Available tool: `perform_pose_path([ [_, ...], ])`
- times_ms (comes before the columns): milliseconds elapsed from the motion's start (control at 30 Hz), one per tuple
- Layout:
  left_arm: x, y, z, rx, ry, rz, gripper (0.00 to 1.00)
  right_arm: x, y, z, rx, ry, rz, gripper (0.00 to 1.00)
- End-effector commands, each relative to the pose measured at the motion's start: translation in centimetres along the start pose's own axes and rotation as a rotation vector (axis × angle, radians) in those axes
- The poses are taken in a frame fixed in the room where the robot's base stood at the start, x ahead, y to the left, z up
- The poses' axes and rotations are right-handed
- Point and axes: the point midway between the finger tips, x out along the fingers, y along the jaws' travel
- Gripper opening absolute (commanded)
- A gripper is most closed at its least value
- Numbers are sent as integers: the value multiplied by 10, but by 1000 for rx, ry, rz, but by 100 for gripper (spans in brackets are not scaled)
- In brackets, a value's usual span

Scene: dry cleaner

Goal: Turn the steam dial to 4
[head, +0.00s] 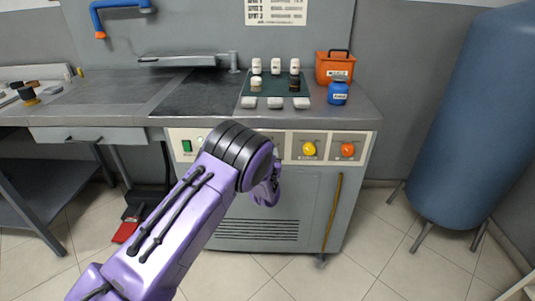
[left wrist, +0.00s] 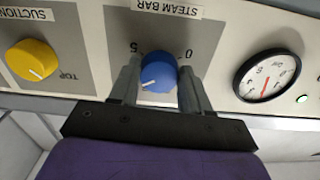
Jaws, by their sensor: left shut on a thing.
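The steam dial (left wrist: 158,72) is a round blue knob with a white pointer line on a grey plate marked STEAM BAR, seen upside down in the left wrist view. A 5 is printed on its left and a 0 on its right in that picture. The pointer line is aimed toward the lower left of the picture. My left gripper (left wrist: 155,85) has one finger on each side of the knob and is shut on it. In the head view my left arm hides the dial, and only part of the hand (head: 265,187) shows. My right gripper is out of view.
A yellow SUCTION knob (left wrist: 31,60) and a white round gauge (left wrist: 267,75) flank the dial, with a lit green lamp (left wrist: 302,99) beyond the gauge. An orange knob (head: 347,149) sits further right on the panel.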

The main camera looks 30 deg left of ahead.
Motion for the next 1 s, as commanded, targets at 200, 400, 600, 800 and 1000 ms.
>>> perform_pose_path([
  [200, 0, 0, -1, 146, 2, 1, 17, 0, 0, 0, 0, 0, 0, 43],
  [400, 0, 0, -1, 235, 2, 1, 17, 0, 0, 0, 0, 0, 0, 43],
  [600, 0, -1, -1, 278, 1, 0, 17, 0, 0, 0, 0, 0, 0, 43],
  [800, 0, -1, -1, 288, 1, 0, 17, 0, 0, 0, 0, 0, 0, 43],
  [1000, 0, -1, 0, 288, 1, 0, 17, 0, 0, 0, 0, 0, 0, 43],
])
